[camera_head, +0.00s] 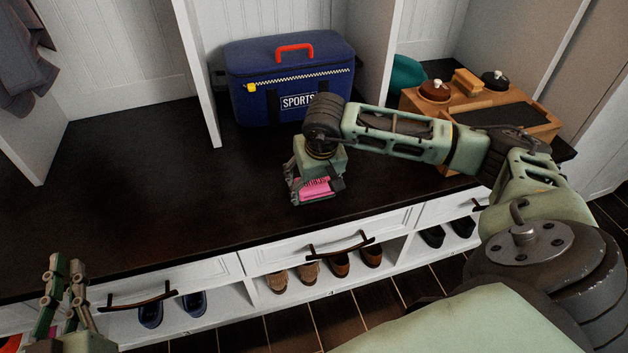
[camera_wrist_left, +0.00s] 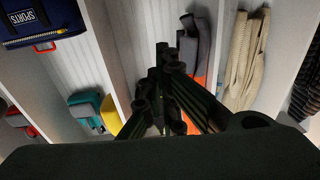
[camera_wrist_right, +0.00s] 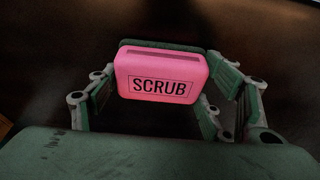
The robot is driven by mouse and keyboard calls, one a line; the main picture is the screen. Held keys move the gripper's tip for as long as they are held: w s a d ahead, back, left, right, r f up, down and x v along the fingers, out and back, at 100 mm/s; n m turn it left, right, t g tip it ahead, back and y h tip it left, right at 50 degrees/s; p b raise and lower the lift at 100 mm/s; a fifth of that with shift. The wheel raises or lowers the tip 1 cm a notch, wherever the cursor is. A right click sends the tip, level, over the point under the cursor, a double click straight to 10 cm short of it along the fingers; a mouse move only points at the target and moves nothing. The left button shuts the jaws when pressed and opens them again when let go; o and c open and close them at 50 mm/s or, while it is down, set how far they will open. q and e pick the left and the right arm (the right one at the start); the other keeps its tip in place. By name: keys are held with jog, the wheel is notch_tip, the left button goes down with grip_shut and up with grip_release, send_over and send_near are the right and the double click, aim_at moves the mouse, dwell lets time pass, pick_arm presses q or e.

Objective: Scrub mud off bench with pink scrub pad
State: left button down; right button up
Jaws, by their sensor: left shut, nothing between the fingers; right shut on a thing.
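The pink scrub pad (camera_head: 316,188) is in my right gripper (camera_head: 318,192), down at the dark bench top (camera_head: 150,190) in front of the sports bag. In the right wrist view the pad (camera_wrist_right: 158,76) shows its "SCRUB" label and a dark green side, with the gripper's fingers on both sides. Whether the pad touches the bench is hard to tell. The bench looks dark, and brownish near the pad in the right wrist view; I cannot make out clear mud edges. My left gripper (camera_head: 66,285) is shut and empty, at the lower left in front of the bench.
A blue sports bag (camera_head: 289,82) stands at the back of the bench. A wooden box (camera_head: 480,115) with brushes and round tins is at the right. Drawers and shoe cubbies with several shoes (camera_head: 311,272) are below. The bench left of my right gripper is clear.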

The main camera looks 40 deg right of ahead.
jog(key=shift+w+r, duration=0.15)
jog(key=shift+r, duration=0.9)
jog(key=shift+r+p, duration=0.3)
jog(key=shift+p, duration=0.2)
jog(key=shift+r, duration=0.35)
jog(key=shift+r+p, duration=0.6)
jog(key=shift+p, duration=0.05)
jog(key=shift+r, duration=0.45)
jog(key=shift+r+p, duration=0.5)
jog(key=shift+p, duration=0.1)
jog(key=shift+r+p, duration=0.3)
jog(key=shift+r, duration=0.5)
pick_arm(q)
jog(key=s+a+f+g+y, duration=0.2)
jog(key=s+f+g, duration=0.4)
jog(key=f, duration=0.3)
jog(key=s+a+f+n+g+y, duration=0.1)
jog(key=s+a+f+g, duration=0.3)
jog(key=s+f+g, duration=0.2)
notch_tip(320, 180, down, 3)
jog(key=s, duration=0.2)
jog(key=shift+s+r+y, duration=0.15)
jog(key=shift+s+y, duration=0.15)
jog(key=shift+y, duration=0.1)
pick_arm(e)
jog(key=shift+d, duration=0.1)
